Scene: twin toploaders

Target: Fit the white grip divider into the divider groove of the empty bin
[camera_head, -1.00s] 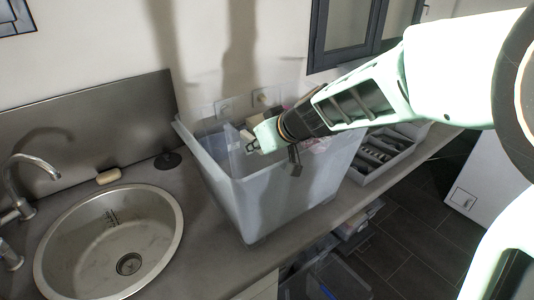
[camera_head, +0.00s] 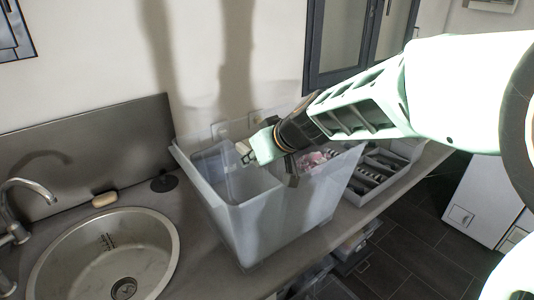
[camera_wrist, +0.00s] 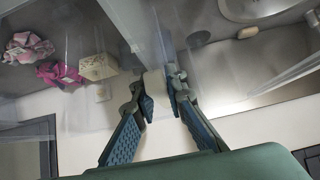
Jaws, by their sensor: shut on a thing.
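My gripper (camera_head: 251,151) is shut on the small white grip of the divider (camera_head: 242,148). In the wrist view the white grip (camera_wrist: 153,82) sits between the two fingertips (camera_wrist: 158,95). The divider's panel is clear and hard to make out; it seems to hang below the grip at the twin bins. The empty bin (camera_head: 222,238) is the translucent left compartment on the counter. My gripper is above its back right part, near the wall between the compartments. The divider groove cannot be made out, and I cannot tell whether the panel touches it.
The right compartment holds pink cloths (camera_head: 318,158), which also show in the wrist view (camera_wrist: 60,74) beside a cream block (camera_wrist: 98,67). A grey tray (camera_head: 378,172) stands to the right. The sink (camera_head: 105,262), tap (camera_head: 30,190) and soap (camera_head: 105,199) are at left.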

